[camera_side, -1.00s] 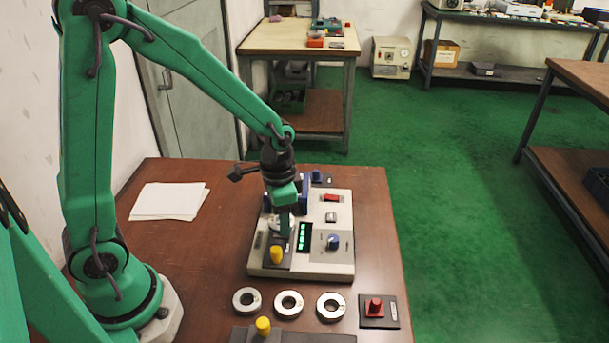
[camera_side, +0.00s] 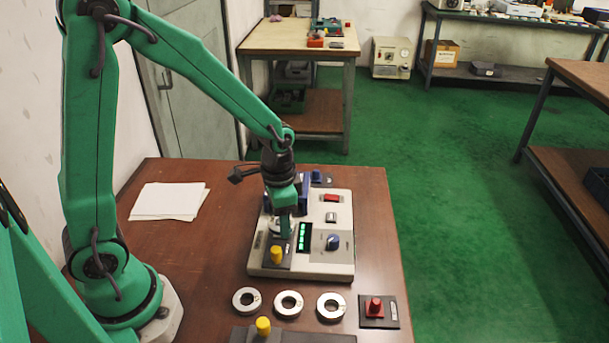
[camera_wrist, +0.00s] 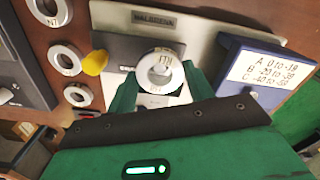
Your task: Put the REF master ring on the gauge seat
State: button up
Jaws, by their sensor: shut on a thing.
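My gripper (camera_side: 284,233) is low over the near left part of the gauge box (camera_side: 325,267). Its green fingers (camera_wrist: 160,88) are shut on a steel ring (camera_wrist: 147,72). The ring's lettering is small and blurred, so I cannot read it surely as REF. The ring lies over the dark plate (camera_wrist: 115,47) on the box, beside a yellow knob (camera_wrist: 94,62). The seat itself is hidden under the ring and fingers, and I cannot tell if the ring touches it. Three other rings lie on the table: left (camera_side: 246,301), middle (camera_side: 289,304) and right (camera_side: 331,306).
A blue card holder (camera_wrist: 262,70) stands close beside the fingers. The box carries a green display (camera_side: 304,237) and a dark knob (camera_side: 333,242). A red-knobbed block (camera_side: 375,308) and another yellow knob (camera_side: 263,326) are at the front. Papers (camera_side: 168,201) lie on the left.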

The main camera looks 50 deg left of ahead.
jog(key=shift+f, duration=0.65)
dwell(1.0)
jog(key=o, duration=1.2)
jog(key=shift+r, duration=0.15)
jog(key=shift+r, duration=3.6)
